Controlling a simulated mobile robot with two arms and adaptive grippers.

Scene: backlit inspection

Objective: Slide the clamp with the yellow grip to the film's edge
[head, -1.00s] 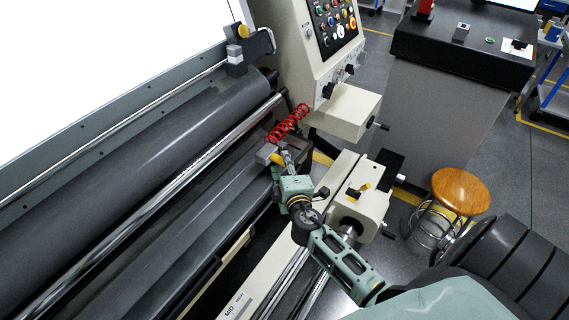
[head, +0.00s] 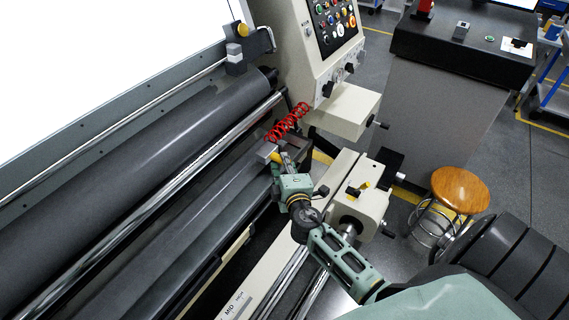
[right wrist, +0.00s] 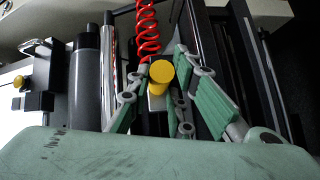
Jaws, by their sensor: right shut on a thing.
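My right gripper (right wrist: 163,100) has its green fingers on either side of a yellow grip (right wrist: 160,72) and is shut on it. In the head view this yellow grip (head: 275,156) sits by a small grey block (head: 265,152), at the right end of the long rollers. My right gripper (head: 281,166) reaches it from below right. A second clamp (head: 235,60) with a yellow knob (head: 243,30) sits higher up, on the thin rail beside the white backlit panel. I cannot make out the film's edge. My left gripper is out of view.
A red coiled cable (head: 288,122) hangs just behind the held grip. Dark rollers (head: 130,165) and a chrome bar (head: 190,165) run to the left. A cream control box (head: 345,110) stands close behind, and a cream block (head: 360,195) with knobs is to the right.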

